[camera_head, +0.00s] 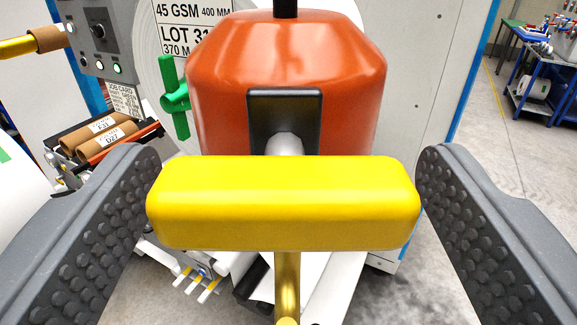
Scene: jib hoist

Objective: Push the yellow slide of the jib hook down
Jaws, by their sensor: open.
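The yellow slide (283,203) is a wide bar across the middle of the camera view, in front of the orange-red body (287,60) of the jib hook. A black slotted plate (285,100) with a grey pin shows just above the bar. A brass-coloured shank (287,285) runs down from below the bar. My gripper (286,190) is open, one dark studded finger on each side of the bar. The fingertips are close to the bar's two ends; I cannot tell whether they touch it.
Behind stands a machine with a large white labelled roll (190,25), a green handle (175,98) and a control panel (98,35). Brown cores (100,135) lie in a holder at left. Blue carts (540,85) stand far right, with open floor before them.

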